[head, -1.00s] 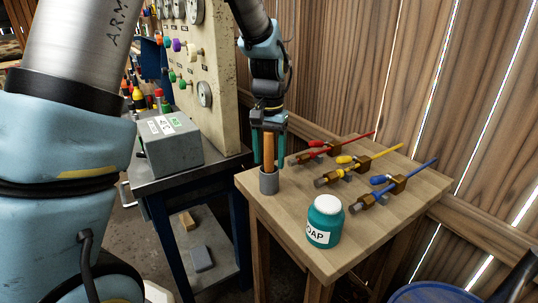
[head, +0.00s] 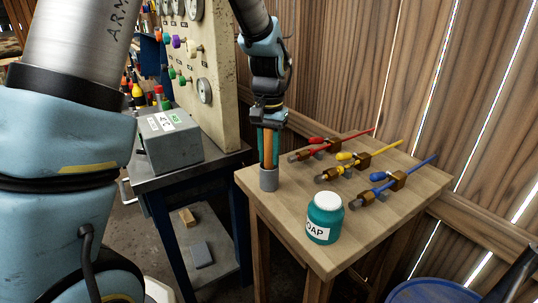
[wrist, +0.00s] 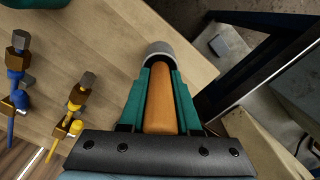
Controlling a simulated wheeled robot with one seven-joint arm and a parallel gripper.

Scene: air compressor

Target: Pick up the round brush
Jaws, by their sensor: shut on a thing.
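The round brush has an orange-brown wooden handle (head: 268,150) that stands upright in a grey cup (head: 269,180) at the left corner of the wooden table. Its lower end is hidden in the cup. My gripper (head: 268,158) reaches down from above, its teal fingers shut on the handle. In the wrist view the handle (wrist: 160,100) lies between the two fingers, and the grey cup (wrist: 158,49) shows just past their tips.
A teal soap jar (head: 324,218) stands near the front of the wooden table (head: 290,232). Red, yellow and blue tools in brass fittings (head: 358,160) lie to the right. A grey box (head: 170,143) and gauge panel (head: 215,60) stand at left. A plank wall is behind.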

